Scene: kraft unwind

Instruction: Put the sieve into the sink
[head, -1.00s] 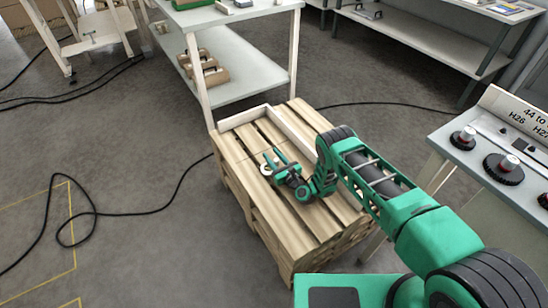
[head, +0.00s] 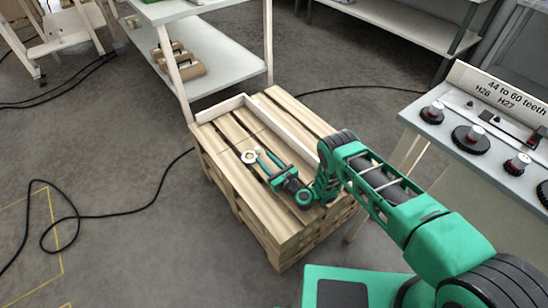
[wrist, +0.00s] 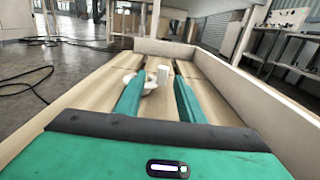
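No sink shows in either view, and I cannot make out a sure sieve. A small white round piece (head: 249,156) lies on the wooden pallet (head: 240,205). In the wrist view it looks like a shallow white dish (wrist: 150,84), with a white upright block (wrist: 163,74) at its right; the left finger hides part of the dish. My gripper (head: 261,155) is low over the pallet, its fingers pointing toward the white piece. In the wrist view my gripper (wrist: 159,78) has its fingers well apart, with nothing clamped between them.
A raised wooden border (head: 270,120) runs along the pallet's far sides. A shelf table (head: 215,65) stands behind it. A bench (head: 480,125) with black gears is at the right. Black cables (head: 100,212) cross the floor at the left, where floor is otherwise open.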

